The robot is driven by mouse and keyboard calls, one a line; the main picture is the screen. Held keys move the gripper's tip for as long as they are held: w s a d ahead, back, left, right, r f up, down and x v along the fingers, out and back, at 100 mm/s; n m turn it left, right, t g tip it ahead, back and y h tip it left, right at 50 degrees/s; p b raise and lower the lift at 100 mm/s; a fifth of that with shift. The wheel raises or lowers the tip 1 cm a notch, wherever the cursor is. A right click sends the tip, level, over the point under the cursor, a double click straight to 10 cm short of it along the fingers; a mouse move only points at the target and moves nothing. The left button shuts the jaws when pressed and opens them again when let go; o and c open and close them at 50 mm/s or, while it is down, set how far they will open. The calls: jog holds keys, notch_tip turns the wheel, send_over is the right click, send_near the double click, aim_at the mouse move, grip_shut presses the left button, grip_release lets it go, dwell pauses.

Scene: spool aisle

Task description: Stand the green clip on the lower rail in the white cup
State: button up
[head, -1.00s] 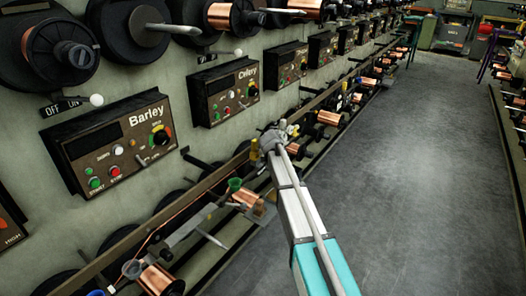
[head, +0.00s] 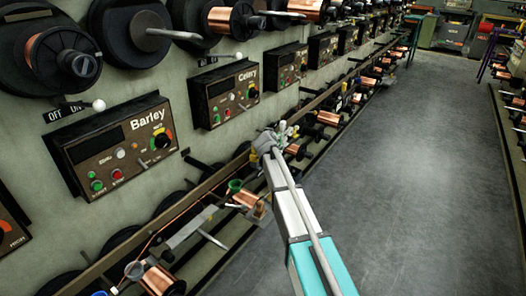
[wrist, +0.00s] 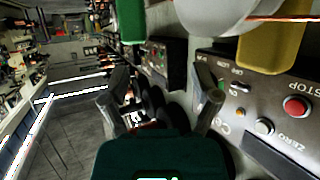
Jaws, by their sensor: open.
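My gripper (head: 268,143) is over the lower rail, below and right of the Celery panel. In the wrist view its two fingers (wrist: 157,103) are wide apart, with nothing held between them. A green piece (wrist: 130,20) stands at the top of the wrist view, beyond the left finger; I cannot tell if it is the clip. A large whitish rounded thing (wrist: 214,14), perhaps the white cup, is cut by the top edge there. In the head view a green cup-like piece (head: 235,186) and a pale cup-like piece (head: 134,270) sit along the lower rail.
A yellow piece (wrist: 272,45) is beside the whitish thing in the wrist view. Control panels marked Barley (head: 115,143) and Celery (head: 222,90) are on the wall. Copper spools (head: 160,280) line the lower rail. The grey aisle floor (head: 410,170) at right is clear.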

jog(key=s+a+r+p, duration=0.3)
jog(key=s+a, duration=0.3)
jog(key=s, duration=0.2)
jog(key=shift+s+a+r, duration=0.25)
jog(key=shift+r, duration=0.2)
dwell(0.8)
jog(key=s+d+f+g, duration=0.4)
jog(key=s+d, duration=0.3)
jog(key=s, duration=0.2)
jog(key=s+d+f+g, duration=0.45)
jog(key=s+d, duration=0.25)
jog(key=s, duration=0.3)
jog(key=s+d+f+n+g+y, duration=0.1)
jog(key=s+f+g, duration=0.1)
jog(key=s, duration=0.6)
jog(key=s+d+f+n+g+y, duration=0.1)
jog(key=s+g, duration=0.2)
jog(key=s, duration=0.5)
notch_tip(320, 180, up, 22)
jog(key=p, duration=2.2)
jog(key=shift+s+a+r+y+p, duration=0.25)
jog(key=shift+s+a+y+p, duration=0.1)
jog(key=shift+s, duration=0.1)
